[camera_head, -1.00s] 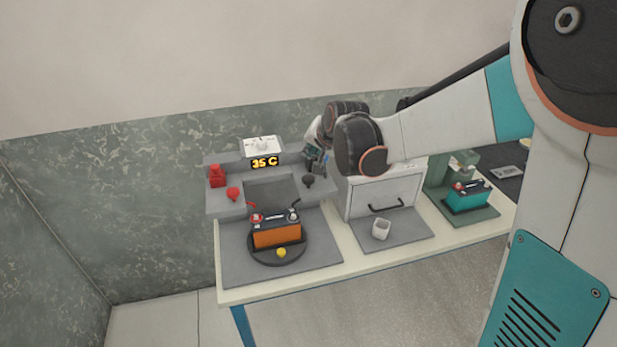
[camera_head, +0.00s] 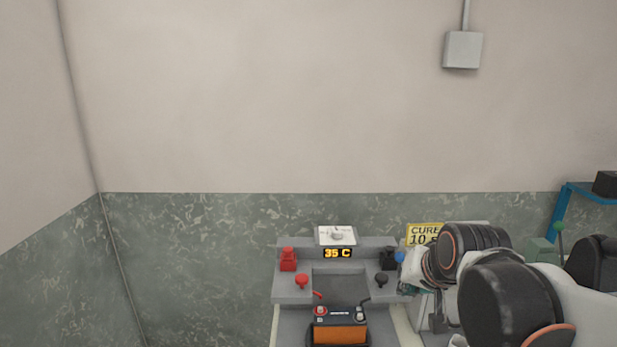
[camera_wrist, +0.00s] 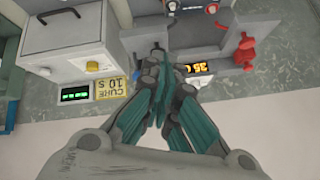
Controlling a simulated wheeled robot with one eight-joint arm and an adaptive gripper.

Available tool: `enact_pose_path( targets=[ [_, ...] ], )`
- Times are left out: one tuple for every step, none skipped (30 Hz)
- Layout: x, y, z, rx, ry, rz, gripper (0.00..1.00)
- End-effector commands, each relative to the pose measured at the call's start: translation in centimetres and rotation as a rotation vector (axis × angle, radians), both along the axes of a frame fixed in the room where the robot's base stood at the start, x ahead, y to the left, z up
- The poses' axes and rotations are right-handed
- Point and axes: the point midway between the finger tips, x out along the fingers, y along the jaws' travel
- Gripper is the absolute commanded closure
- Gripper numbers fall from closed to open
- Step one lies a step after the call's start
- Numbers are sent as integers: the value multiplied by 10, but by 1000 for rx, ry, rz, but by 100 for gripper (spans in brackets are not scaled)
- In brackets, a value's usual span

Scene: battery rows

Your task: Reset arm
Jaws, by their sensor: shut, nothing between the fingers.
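My gripper (camera_wrist: 174,75) is shut and empty, its teal fingers together in the middle of the wrist view. In the head view my gripper (camera_head: 412,272) is small and partly hidden by my dark arm joints. It appears just right of the grey charging station (camera_head: 293,294). The station has a "35 C" display (camera_head: 338,253) and an orange and black battery (camera_head: 340,333) in front, cut by the lower edge. The display also shows in the wrist view (camera_wrist: 192,69), beside my fingers.
A yellow "CURE 10 S" sign (camera_head: 424,233) stands behind my gripper. In the wrist view a white cabinet (camera_wrist: 68,42) with a handle and a green-lit display (camera_wrist: 75,94) are left of my fingers. Red and black terminals flank the station.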

Motion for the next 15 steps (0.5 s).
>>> enact_pose_path(
  targets=[
    [-19,1,-4,-24,6,24,100],
    [-29,1,-6,-38,10,37,100],
    [-42,1,-8,-58,16,57,100],
    [-52,1,-10,-73,22,71,100],
    [-62,1,-13,-86,26,84,100],
    [-75,1,-16,-106,31,104,100],
    [-84,1,-19,-120,35,118,100],
    [-93,1,-22,-135,39,132,100],
    [-105,1,-27,-153,45,151,100],
    [-113,1,-30,-166,50,164,100],
    [-121,1,-33,-178,54,176,100],
    [-130,0,-38,-192,59,192,100],
    [-137,0,-41,-202,62,202,100],
    [-142,0,-43,-211,64,213,100],
    [-149,0,-47,-223,67,223,100]
  ],
)
